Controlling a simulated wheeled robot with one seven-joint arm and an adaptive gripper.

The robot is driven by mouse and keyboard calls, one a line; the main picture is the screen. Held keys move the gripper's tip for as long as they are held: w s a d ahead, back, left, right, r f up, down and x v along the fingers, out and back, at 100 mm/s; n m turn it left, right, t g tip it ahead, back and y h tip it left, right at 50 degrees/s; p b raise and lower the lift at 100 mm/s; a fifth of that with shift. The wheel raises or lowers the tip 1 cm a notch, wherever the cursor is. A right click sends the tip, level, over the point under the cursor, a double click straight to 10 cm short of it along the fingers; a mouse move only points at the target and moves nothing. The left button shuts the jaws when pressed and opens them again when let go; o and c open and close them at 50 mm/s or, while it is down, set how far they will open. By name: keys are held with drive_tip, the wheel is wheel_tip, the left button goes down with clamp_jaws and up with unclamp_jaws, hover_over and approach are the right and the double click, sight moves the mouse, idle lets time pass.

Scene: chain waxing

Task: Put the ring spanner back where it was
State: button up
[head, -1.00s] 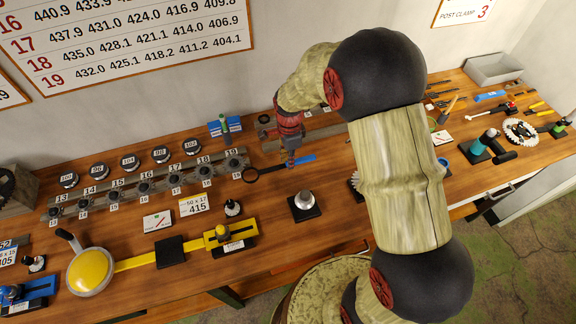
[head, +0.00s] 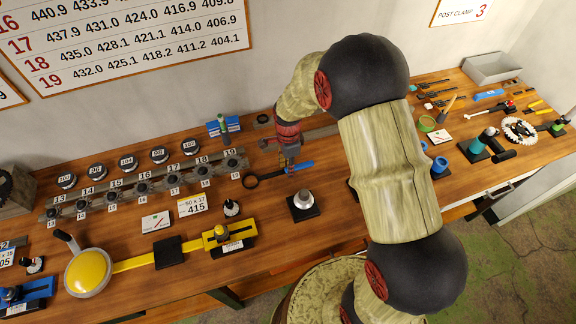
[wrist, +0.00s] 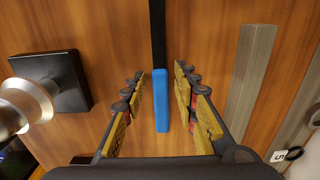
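The ring spanner has a black ring (head: 250,181) at its left end and a blue handle (head: 302,166) at its right, on the bench behind the silver-knobbed block. In the wrist view the blue handle (wrist: 161,105) lies between my gripper's fingers, with the black shaft running up out of the picture. My gripper (head: 290,168) points down over the handle. In the wrist view my gripper (wrist: 158,75) is open, with a gap on each side of the handle. The spanner looks flat on the wood.
The black block with a silver knob (head: 304,202) stands just in front of the spanner; it also shows in the wrist view (wrist: 62,80). A grey bar (wrist: 250,70) lies on the other side. A numbered sprocket rail (head: 145,187) is to the left. Bare wood surrounds the spanner.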

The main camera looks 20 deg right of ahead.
drive_tip(key=shift+o, duration=0.3)
drive_tip(key=s+r+n+t+p, duration=0.1)
drive_tip(key=s+r+n, duration=0.3)
drive_tip(key=r, duration=0.9)
drive_tip(key=s+r+n+t, duration=0.1)
drive_tip(key=s+r+n, duration=0.25)
drive_tip(key=r, duration=1.05)
drive_tip(key=s+r+n+t, duration=0.1)
drive_tip(key=s+r+n, duration=0.2)
drive_tip(key=s+n, duration=0.2)
drive_tip(key=s+r+n+t, duration=0.2)
drive_tip(key=s+r+n, duration=0.2)
drive_tip(key=s, duration=0.7)
drive_tip(key=shift+r+n+t, duration=0.25)
drive_tip(key=shift+n+t, duration=0.05)
drive_tip(key=shift+n, duration=0.45)
wheel_tip(320, 180, down, 8)
drive_tip(key=b, duration=0.8)
drive_tip(key=shift+f, duration=0.25)
